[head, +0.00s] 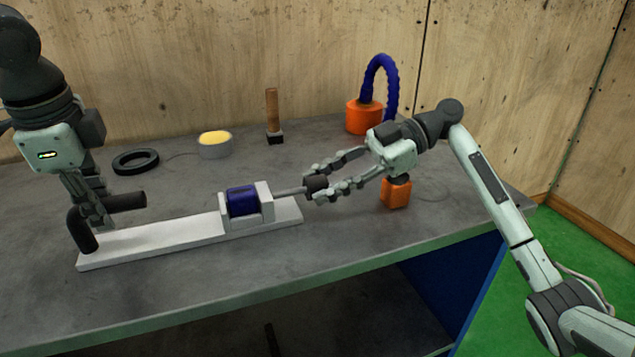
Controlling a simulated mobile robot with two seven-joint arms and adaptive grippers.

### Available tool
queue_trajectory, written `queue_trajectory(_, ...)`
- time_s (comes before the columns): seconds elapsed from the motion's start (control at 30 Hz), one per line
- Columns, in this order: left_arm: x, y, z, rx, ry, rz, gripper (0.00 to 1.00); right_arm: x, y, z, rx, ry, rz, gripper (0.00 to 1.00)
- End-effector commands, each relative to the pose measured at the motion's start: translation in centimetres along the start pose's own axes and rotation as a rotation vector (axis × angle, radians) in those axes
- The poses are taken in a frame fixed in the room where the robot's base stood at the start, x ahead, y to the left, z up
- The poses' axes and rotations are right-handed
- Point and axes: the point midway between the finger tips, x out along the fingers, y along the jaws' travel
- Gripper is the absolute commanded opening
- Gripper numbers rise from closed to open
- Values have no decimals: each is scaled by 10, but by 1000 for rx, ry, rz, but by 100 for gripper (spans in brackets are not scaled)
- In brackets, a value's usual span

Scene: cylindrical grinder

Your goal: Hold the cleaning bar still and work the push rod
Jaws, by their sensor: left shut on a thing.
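The cleaning bar (165,236) is a long pale bar lying on the bench, with a black angled handle (80,230) at its left end. A blue cylinder (242,201) sits in a pale bracket near its right end. My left gripper (103,220) points down and is shut on the black handle; its fingers partly hide the grip. The push rod (290,191) is a thin grey rod with a dark knob (316,184), sticking out to the right of the bracket. My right gripper (311,186) is open, its fingers on either side of the knob.
A black ring (136,161), a round tin with yellow contents (215,144) and a wooden-handled brush (272,115) stand behind the bar. An orange base with a blue hose (364,116) stands at the back right. An orange block (395,194) is under my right gripper. The bench's front is clear.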

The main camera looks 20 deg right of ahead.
Motion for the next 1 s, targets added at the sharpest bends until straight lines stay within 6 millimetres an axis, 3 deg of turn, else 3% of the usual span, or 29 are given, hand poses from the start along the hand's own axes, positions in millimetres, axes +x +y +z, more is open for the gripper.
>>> queue_trajectory(0.03, 0, -1, 4, -6, -7, -1, 0, -3, 1, 1, 2, -4, 6, 39)
queue_trajectory(0.17, 0, -1, 4, -5, -7, -1, 0, -2, 1, 1, 2, -3, 5, 55)
queue_trajectory(0.57, 0, -1, 3, -3, -6, -1, 0, -9, 1, 0, 1, -3, 4, 55)
queue_trajectory(1.0, 0, 0, 2, -1, -5, 0, 0, -95, 1, 0, 1, -4, 6, 55)
